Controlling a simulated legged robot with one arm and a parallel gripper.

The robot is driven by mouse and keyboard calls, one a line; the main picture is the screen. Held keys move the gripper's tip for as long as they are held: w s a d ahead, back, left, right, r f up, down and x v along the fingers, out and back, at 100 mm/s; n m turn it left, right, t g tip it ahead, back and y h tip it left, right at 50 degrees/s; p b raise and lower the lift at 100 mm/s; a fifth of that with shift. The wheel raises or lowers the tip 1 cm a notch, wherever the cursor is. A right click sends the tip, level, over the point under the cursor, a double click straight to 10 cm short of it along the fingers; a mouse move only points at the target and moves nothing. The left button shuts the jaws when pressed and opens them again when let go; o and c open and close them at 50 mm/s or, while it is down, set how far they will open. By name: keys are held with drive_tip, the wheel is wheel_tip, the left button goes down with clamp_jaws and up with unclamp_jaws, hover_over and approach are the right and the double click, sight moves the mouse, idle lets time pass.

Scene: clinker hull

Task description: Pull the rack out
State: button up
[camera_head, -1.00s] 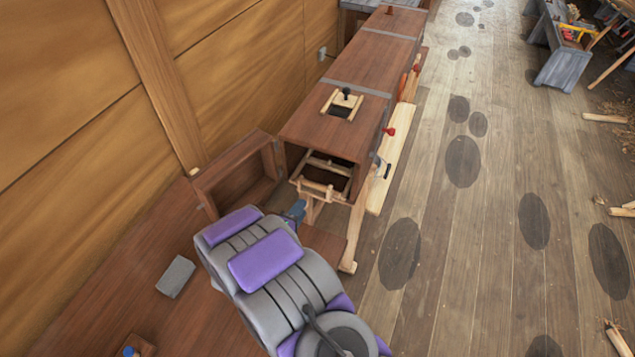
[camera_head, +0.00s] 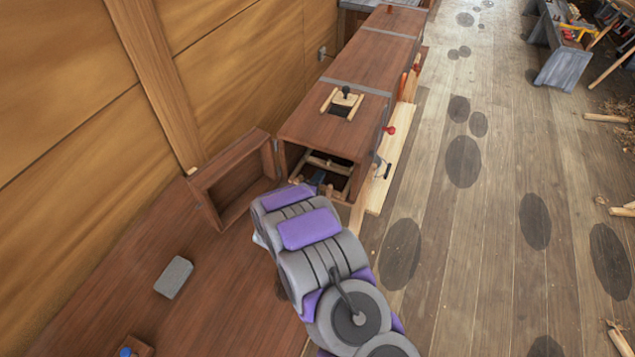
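The rack (camera_head: 330,164) is a light wooden frame inside the open front end of a long brown wooden box (camera_head: 333,130). Its far bars show in the dark opening; its near end is mostly hidden behind my arm. The box's door (camera_head: 236,181) stands swung open to the left. My gripper (camera_head: 318,178) is at the mouth of the opening, at the rack's near end. Only a small dark part of it shows past my grey and purple arm. I cannot tell whether its fingers are open or shut, or whether they touch the rack.
A small wooden frame with a dark knob (camera_head: 345,95) sits around a hole on the box top. A red knob (camera_head: 389,130) is on the right side. A grey block (camera_head: 174,278) lies on the brown surface at left.

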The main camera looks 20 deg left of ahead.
clamp_jaws()
drive_tip(key=shift+s, duration=0.1)
drive_tip(key=shift+f, duration=0.1)
idle(0.4)
